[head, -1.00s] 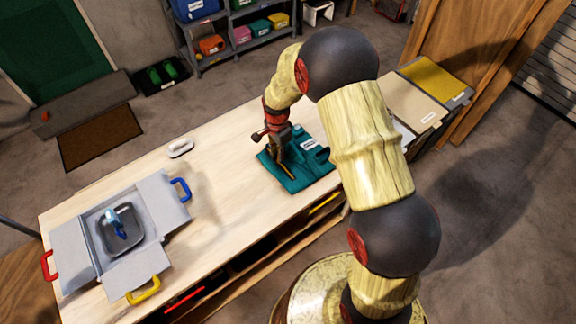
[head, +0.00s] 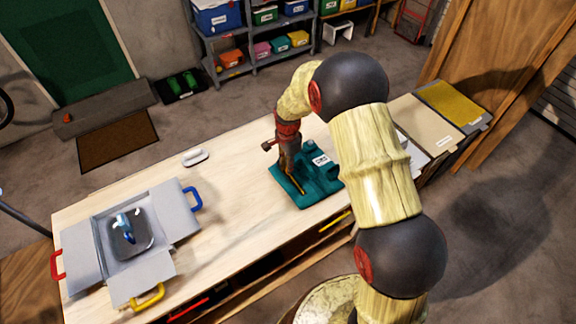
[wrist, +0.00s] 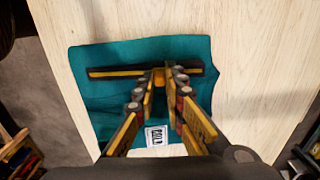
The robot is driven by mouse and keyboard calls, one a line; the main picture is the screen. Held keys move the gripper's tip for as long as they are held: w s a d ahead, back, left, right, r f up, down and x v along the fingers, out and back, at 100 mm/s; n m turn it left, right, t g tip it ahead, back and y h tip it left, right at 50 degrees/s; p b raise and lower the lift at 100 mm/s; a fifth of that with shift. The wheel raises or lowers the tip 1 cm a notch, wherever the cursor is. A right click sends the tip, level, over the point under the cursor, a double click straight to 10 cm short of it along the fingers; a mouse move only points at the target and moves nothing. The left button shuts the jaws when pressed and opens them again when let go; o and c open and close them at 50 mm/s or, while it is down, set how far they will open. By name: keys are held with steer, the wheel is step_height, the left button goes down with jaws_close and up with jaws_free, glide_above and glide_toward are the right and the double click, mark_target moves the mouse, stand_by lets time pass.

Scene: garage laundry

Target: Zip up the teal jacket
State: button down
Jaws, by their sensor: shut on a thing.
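The teal jacket (head: 324,178) lies flat on the wooden table, with a white label on it. In the wrist view the jacket (wrist: 105,100) shows a dark zip strip with yellow edging (wrist: 112,73) running across it. My gripper (wrist: 159,80) is over the middle of this strip, its fingers closed on a small yellow zip pull (wrist: 159,77). In the head view my gripper (head: 289,172) points down onto the jacket's left part. The fingers hide part of the zip, so I cannot tell how far it is closed.
The wooden table (head: 235,215) is clear between the jacket and an open grey box (head: 165,262) with coloured handles at the left. A small white object (head: 196,158) lies near the back edge. Flat sample boards (head: 425,125) are at the right end.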

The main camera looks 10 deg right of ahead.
stand_by(0.3)
steer(key=c, duration=1.9)
jaws_free()
steer(key=shift+o, duration=0.3)
step_height(320, 180, up, 12)
